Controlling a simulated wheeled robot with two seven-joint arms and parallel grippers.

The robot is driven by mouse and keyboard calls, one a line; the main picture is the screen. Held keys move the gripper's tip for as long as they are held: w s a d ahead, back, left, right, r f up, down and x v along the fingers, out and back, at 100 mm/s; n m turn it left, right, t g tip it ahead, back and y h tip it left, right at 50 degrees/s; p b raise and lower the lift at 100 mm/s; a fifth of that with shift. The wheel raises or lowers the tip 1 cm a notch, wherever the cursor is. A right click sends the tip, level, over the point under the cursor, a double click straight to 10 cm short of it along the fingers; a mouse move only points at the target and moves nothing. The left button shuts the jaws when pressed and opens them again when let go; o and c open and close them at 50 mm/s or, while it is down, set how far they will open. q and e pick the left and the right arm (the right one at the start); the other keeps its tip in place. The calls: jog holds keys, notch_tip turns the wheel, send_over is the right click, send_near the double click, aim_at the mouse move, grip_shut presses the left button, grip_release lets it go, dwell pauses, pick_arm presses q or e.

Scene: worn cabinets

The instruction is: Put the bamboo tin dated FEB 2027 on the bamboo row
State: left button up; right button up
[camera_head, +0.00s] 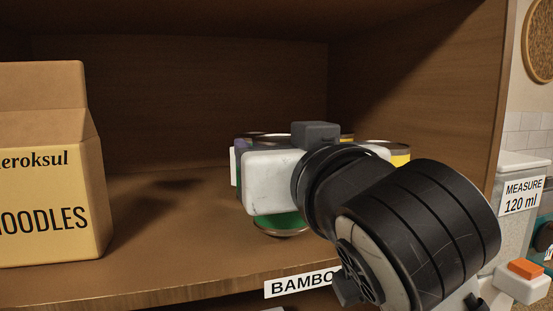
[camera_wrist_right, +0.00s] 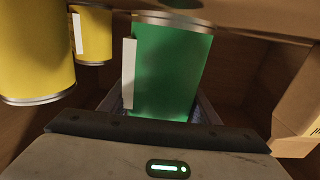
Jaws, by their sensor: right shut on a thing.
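A green tin (camera_wrist_right: 170,70) with a pale label strip at its side is between the fingers of my right gripper (camera_wrist_right: 160,108), which is shut on it. In the head view the green tin (camera_head: 283,222) shows only its lower part beneath the gripper (camera_head: 272,180). It is upright at the shelf, just behind the front label reading "BAMBO…" (camera_head: 298,283), which my arm partly covers. I cannot tell whether its base touches the shelf. No date is readable. My left gripper is not in view.
Yellow tins (camera_wrist_right: 35,45) stand beside the green tin; one also shows behind my arm (camera_head: 400,160). Other tins behind the gripper are mostly hidden. A noodles box (camera_head: 48,180) stands at left on the shelf (camera_head: 170,235), with free shelf between. The cabinet wall (camera_head: 420,90) is at right.

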jog(key=shift+f, duration=0.6)
jog(key=o, duration=1.4)
jog(key=shift+f, duration=0.15)
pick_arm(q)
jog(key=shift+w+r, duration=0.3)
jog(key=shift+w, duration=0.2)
pick_arm(e)
jog(key=shift+o, duration=0.2)
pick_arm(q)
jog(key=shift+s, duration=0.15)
pick_arm(e)
jog(key=shift+s, duration=0.1)
